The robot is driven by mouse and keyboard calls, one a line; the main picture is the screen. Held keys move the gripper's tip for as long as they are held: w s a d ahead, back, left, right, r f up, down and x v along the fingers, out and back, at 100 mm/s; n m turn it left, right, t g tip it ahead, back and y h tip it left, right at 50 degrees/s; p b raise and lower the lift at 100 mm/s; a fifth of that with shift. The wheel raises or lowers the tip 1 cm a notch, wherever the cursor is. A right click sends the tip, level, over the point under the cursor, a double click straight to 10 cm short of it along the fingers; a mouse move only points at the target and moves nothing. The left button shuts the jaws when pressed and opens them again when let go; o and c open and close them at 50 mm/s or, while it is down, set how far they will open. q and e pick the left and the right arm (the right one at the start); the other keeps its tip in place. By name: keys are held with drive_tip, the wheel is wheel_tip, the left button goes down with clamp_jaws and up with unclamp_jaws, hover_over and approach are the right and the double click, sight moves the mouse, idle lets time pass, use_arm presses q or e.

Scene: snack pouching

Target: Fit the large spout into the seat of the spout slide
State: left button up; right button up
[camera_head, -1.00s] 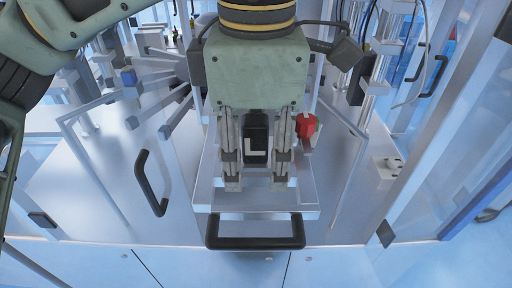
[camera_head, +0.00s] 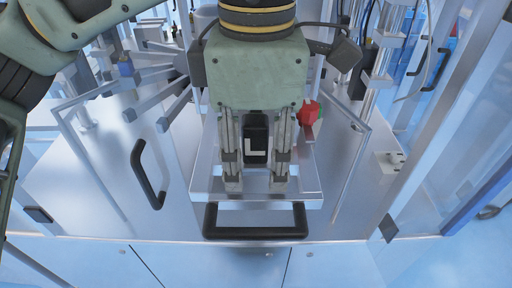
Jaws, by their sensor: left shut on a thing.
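My left gripper (camera_head: 256,183) points down over the metal spout slide (camera_head: 208,188), with a finger on each side of a dark block. This block, marked with a pale L, appears to be the large spout (camera_head: 256,138). The gripper is shut on it. The slide is a pale metal tray with a black bar handle (camera_head: 255,232) at its near side. The seat is hidden behind the gripper and the block, so I cannot tell whether the block touches it. My right gripper is not in view.
A red knob-like part (camera_head: 308,113) sits just right of the gripper. An open door panel with a black handle (camera_head: 148,174) stands to the left. Metal posts and clear panels flank the right. A small metal block (camera_head: 390,163) sits on the deck at right.

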sight(256, 115)
use_arm(q)
drive_tip(key=shift+f+b, duration=0.3)
drive_tip(key=shift+f, duration=0.1)
drive_tip(key=o, duration=1.2)
drive_tip(key=r, duration=1.2)
drive_tip(key=shift+s, duration=0.2)
